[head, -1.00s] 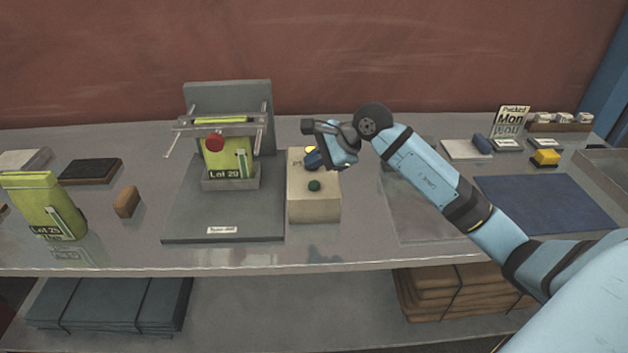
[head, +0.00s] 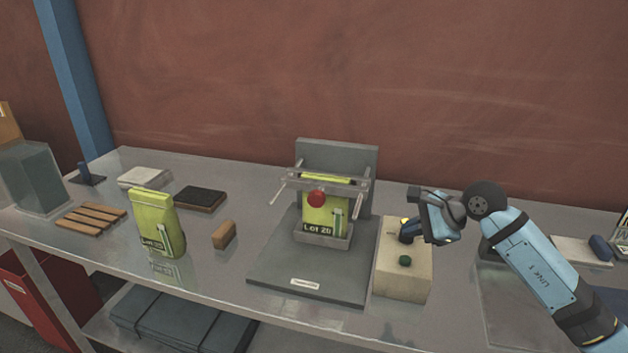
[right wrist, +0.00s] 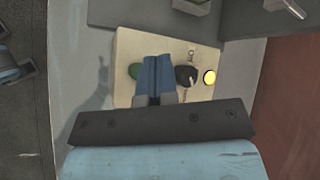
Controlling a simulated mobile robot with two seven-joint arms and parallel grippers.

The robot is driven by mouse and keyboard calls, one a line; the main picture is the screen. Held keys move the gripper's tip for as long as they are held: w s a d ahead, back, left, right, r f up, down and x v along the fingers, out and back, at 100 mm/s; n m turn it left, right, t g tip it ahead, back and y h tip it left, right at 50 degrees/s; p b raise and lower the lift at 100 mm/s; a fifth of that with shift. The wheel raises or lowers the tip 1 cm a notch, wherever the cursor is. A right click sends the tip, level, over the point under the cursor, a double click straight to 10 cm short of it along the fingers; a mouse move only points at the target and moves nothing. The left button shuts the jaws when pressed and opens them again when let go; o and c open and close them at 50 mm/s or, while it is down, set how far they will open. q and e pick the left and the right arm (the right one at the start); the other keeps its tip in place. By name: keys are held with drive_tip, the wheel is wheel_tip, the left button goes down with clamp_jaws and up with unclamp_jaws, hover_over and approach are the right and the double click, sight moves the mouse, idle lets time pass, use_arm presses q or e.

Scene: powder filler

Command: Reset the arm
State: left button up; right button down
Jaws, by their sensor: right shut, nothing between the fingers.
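My right arm comes in from the right in the head view. Its gripper (head: 408,232) hangs over the beige control box (head: 402,283), near the box's back part. In the right wrist view the blue fingers (right wrist: 157,78) are closed together with nothing between them. They lie over the box between a green button (right wrist: 135,71) and a dark knob (right wrist: 186,76). A lit yellow button or lamp (right wrist: 210,77) is beside the knob. Whether the fingertips touch the box I cannot tell. My left gripper is in neither view.
Left of the box stands a grey press (head: 360,160) with a red knob (head: 316,198), holding a green "Lot" pouch (head: 322,215). Another green pouch (head: 153,215) stands further left, near a brown block (head: 224,235) and a wooden rack (head: 90,217).

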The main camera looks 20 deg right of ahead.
drive_tip(key=s+a+f+m+t+y+p, duration=0.2)
drive_tip(key=s+a+m+t+y+p, duration=0.5)
drive_tip(key=a+m, duration=0.8)
drive_tip(key=s+a+f+m+g+h+p, duration=0.1)
drive_tip(key=s+f+m+h, duration=0.4)
drive_tip(key=m, duration=1.2)
drive_tip(key=s+f+m+g+h+p, duration=0.1)
drive_tip(key=s+f+m+h, duration=0.4)
drive_tip(key=s+f+m, duration=0.9)
drive_tip(key=m+g, duration=0.1)
drive_tip(key=m, duration=0.3)
drive_tip(key=shift+s+a+f+p, duration=0.3)
drive_tip(key=shift+a+f, duration=0.05)
